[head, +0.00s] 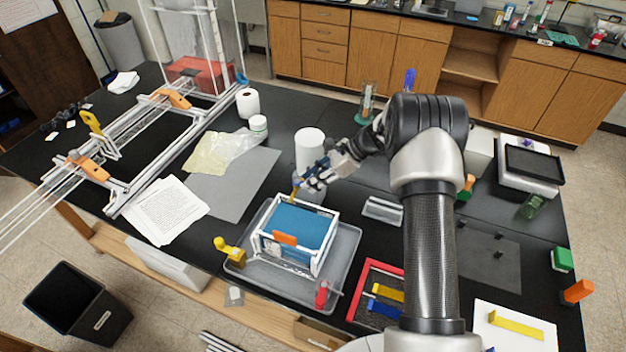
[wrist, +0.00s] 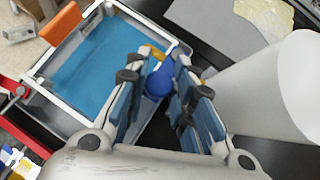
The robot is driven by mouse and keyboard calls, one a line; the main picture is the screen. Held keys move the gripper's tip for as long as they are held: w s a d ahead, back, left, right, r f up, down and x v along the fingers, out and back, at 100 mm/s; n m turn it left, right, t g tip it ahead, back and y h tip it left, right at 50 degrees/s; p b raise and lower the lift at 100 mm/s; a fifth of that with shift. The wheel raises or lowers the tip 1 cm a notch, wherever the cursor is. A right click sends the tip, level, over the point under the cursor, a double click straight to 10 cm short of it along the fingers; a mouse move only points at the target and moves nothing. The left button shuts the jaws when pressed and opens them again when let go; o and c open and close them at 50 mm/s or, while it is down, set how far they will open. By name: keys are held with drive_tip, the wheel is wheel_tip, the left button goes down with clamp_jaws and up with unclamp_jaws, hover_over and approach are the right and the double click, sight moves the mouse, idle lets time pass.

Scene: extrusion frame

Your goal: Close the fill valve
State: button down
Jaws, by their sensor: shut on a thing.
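The tank (head: 331,246) is a white-framed box with blue contents, standing in a grey tray (head: 349,243). My gripper (head: 303,185) reaches down at the tank's far edge. In the wrist view my gripper (wrist: 160,85) has its fingers on both sides of a rounded blue part, which I take as the fill valve (wrist: 158,82). A small yellow-orange piece (wrist: 156,53) shows just beyond it, by the tank rim. The fingers close on the blue part; their contact is partly hidden. The valve's exact angle is unclear.
A white cylinder (head: 309,147) stands close behind my gripper and fills the right of the wrist view (wrist: 265,90). An orange piece (head: 285,238) sits on the tank's near side.

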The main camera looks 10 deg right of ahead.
drive_tip(key=c, duration=1.4)
unclamp_jaws()
drive_tip(key=shift+a, duration=0.1)
drive_tip(key=shift+r, duration=0.1)
drive_tip(key=v, duration=1.2)
